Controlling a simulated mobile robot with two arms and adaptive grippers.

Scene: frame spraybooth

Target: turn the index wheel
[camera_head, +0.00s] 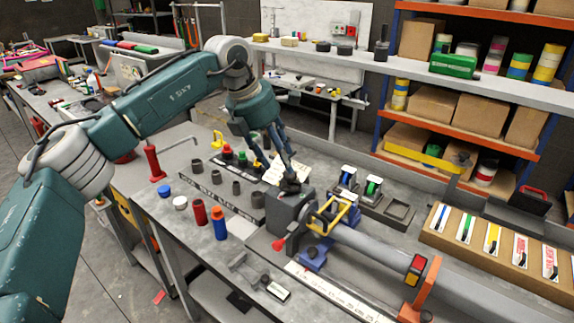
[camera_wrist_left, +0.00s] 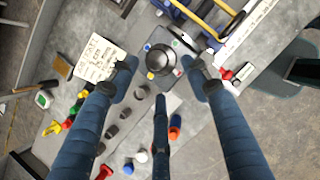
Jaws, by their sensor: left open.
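The index wheel is a dark round knob (camera_head: 290,186) on top of a grey box (camera_head: 285,213) at the end of a grey cylinder. In the left wrist view the wheel (camera_wrist_left: 161,60) has small coloured marks around it, including yellow, green and red. My left gripper (camera_head: 278,161) points down from above at the wheel. In the left wrist view its open fingers (camera_wrist_left: 160,68) lie on either side of the wheel, with a third finger below it. I cannot tell whether any finger touches the wheel. My right gripper is not in view.
A yellow handle (camera_head: 328,216) and the grey cylinder (camera_head: 385,252) stand right of the box. A row of dark cylinders (camera_head: 236,187) and a written card (camera_wrist_left: 97,57) lie close by.

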